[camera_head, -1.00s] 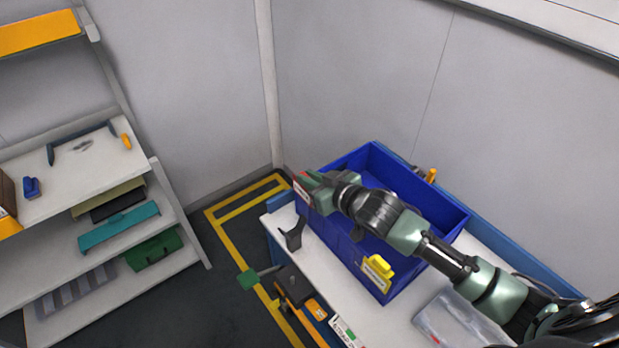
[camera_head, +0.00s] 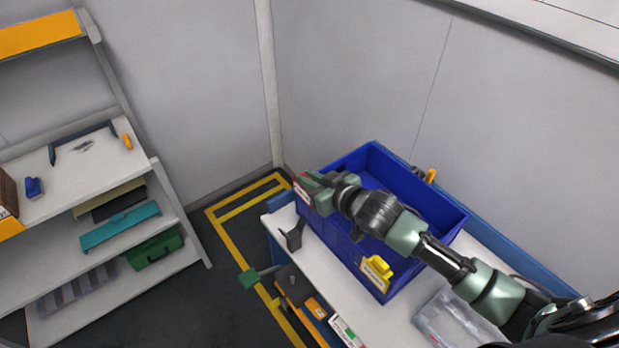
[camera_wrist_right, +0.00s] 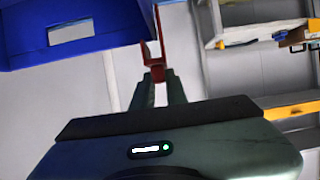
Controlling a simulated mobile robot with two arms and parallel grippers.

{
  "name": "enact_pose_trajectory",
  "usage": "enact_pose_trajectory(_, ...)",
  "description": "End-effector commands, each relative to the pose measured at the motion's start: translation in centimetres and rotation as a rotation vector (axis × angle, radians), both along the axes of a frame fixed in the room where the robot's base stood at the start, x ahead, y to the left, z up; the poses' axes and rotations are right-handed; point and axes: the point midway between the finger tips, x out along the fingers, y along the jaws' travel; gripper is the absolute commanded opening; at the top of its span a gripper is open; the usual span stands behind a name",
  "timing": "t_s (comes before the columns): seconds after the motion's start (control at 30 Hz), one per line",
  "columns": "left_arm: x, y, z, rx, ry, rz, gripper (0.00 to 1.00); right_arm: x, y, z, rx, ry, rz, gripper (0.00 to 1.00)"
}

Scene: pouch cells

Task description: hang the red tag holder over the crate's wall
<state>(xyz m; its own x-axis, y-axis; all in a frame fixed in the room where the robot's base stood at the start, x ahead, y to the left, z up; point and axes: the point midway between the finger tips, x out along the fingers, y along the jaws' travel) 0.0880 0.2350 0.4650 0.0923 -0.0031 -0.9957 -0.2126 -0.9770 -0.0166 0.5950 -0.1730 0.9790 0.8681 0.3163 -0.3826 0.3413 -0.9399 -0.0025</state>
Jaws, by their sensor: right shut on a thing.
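The blue crate (camera_head: 425,207) stands on the white table by the wall. My right gripper (camera_head: 312,181) is shut on the red tag holder (camera_head: 298,178) at the crate's left end. A white label shows below the red part. In the right wrist view the red tag holder (camera_wrist_right: 157,72) stands up from between the fingertips (camera_wrist_right: 159,88), its two prongs pointing up beside the crate's edge (camera_wrist_right: 110,38). I cannot tell whether the prongs straddle the wall or touch it. My left gripper is not in view.
A yellow tag holder (camera_head: 378,269) hangs on the crate's near wall. A dark bracket (camera_head: 291,236), an orange-and-black tool (camera_head: 298,288) and a clear bag (camera_head: 455,318) lie around the crate. Shelves (camera_head: 90,182) stand at the left across open floor.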

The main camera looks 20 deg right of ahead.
Motion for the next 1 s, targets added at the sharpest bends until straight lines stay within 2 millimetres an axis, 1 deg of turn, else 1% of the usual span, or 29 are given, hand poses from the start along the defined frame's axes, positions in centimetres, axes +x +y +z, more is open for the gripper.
enact_pose_trajectory(0.1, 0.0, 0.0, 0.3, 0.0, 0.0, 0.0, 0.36, 0.0, 0.0, 0.1, 0.0, 0.0, 0.0, 0.0)
enact_pose_trajectory(0.47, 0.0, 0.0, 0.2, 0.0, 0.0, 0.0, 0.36, 0.0, 0.0, -0.1, 0.0, 0.0, 0.0, 0.0)
enact_pose_trajectory(1.0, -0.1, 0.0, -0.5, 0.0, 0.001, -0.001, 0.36, 0.0, 0.0, -1.4, -0.001, 0.001, -0.001, 0.0)
